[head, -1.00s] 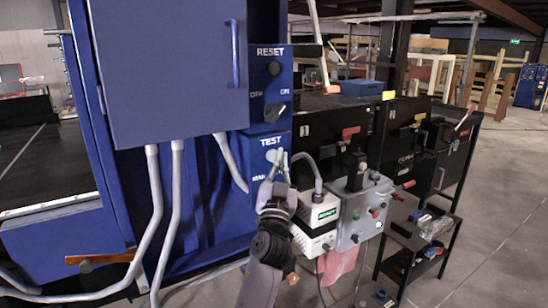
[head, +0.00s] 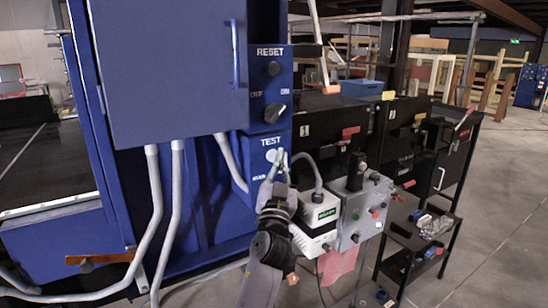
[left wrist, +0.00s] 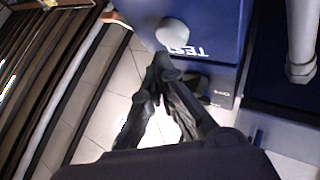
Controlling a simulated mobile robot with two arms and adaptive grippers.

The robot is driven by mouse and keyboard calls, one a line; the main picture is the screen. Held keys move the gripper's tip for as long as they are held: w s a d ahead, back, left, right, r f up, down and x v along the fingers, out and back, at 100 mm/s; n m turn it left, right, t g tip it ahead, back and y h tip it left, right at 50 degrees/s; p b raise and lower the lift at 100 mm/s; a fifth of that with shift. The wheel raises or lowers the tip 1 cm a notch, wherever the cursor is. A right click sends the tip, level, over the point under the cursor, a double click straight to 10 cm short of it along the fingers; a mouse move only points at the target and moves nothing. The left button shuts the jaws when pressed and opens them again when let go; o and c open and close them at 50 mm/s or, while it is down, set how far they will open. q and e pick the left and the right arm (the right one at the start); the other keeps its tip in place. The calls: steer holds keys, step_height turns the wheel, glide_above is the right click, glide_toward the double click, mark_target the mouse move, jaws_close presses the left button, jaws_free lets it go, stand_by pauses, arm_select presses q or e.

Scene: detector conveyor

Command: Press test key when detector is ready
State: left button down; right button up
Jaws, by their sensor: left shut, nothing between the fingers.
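The round pale test key (head: 271,155) sits under the word TEST on the blue control panel. It also shows in the left wrist view (left wrist: 172,32), at the top. My left gripper (head: 281,153) is shut and empty, its tips close to the right side of the key. In the left wrist view the joined fingertips (left wrist: 160,60) are just below the key; I cannot tell whether they touch it. The white detector box (head: 316,231) has a lit green display (head: 327,213) with blurred lettering. My right gripper is out of view.
Above the key are a RESET button (head: 273,68) and a dark rotary knob (head: 275,112). A grey control box (head: 350,210) with levers stands right of the detector. Grey conduits (head: 157,220) run down at left.

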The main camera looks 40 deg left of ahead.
arm_select(q)
steer(key=shift+a, duration=0.2)
steer(key=shift+w+a, duration=0.15)
steer(key=shift+a, duration=0.1)
steer(key=shift+w+a, duration=0.2)
steer(key=shift+a, duration=0.25)
stand_by(0.9)
steer(key=shift+d, duration=0.15)
stand_by(0.3)
steer(key=shift+s+d+b, duration=0.3)
steer(key=shift+s+d, duration=0.1)
steer(key=shift+d, duration=0.35)
steer(key=shift+f, duration=0.1)
steer(key=d, duration=0.1)
steer(key=s+d, duration=0.1)
steer(key=d, duration=0.1)
steer(key=s+d+b, duration=0.1)
steer(key=shift+d, duration=0.25)
